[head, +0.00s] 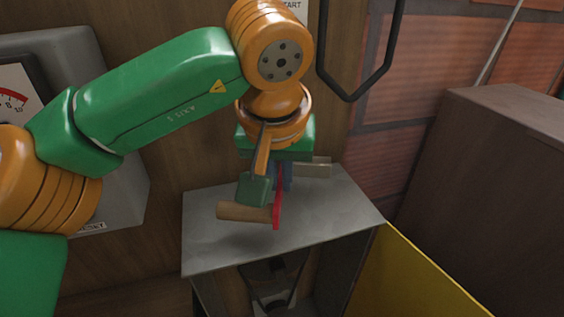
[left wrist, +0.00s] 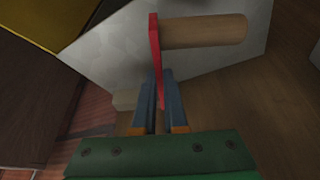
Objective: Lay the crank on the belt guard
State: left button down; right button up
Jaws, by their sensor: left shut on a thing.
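The crank has a red arm (head: 277,212) and a round wooden handle (head: 241,212). My left gripper (head: 282,188) points down and is shut on the red arm; the fingers also show in the left wrist view (left wrist: 160,88). There the crank's wooden handle (left wrist: 205,31) sticks out to the right. The belt guard's flat grey metal top (head: 335,210) lies beneath the crank. The crank appears just above or at this top; I cannot tell whether they touch. A pale block-like piece (head: 318,166) shows behind the gripper; I cannot tell whether it belongs to the crank. My right gripper is not in view.
A yellow panel (head: 410,280) and a brown box (head: 490,170) stand to the right. A belt and pulley (head: 270,285) show under the guard. A grey gauge housing (head: 60,60) is on the wooden wall at left. A dark bar (head: 380,60) hangs above.

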aim_at(280, 187)
pick_arm(q)
jog(key=f, duration=0.4)
jog(key=shift+w, duration=0.25)
jog(key=shift+f, duration=0.2)
jog(key=c, duration=1)
grip_release()
jog(key=shift+r, duration=0.1)
jog(key=shift+s, duration=0.1)
jog(key=shift+r, duration=0.1)
jog(key=shift+r, duration=0.35)
jog(key=v, duration=1.1)
jog(key=shift+s+r+p, duration=0.15)
jog(key=shift+s+p, duration=0.15)
jog(key=shift+p, duration=0.1)
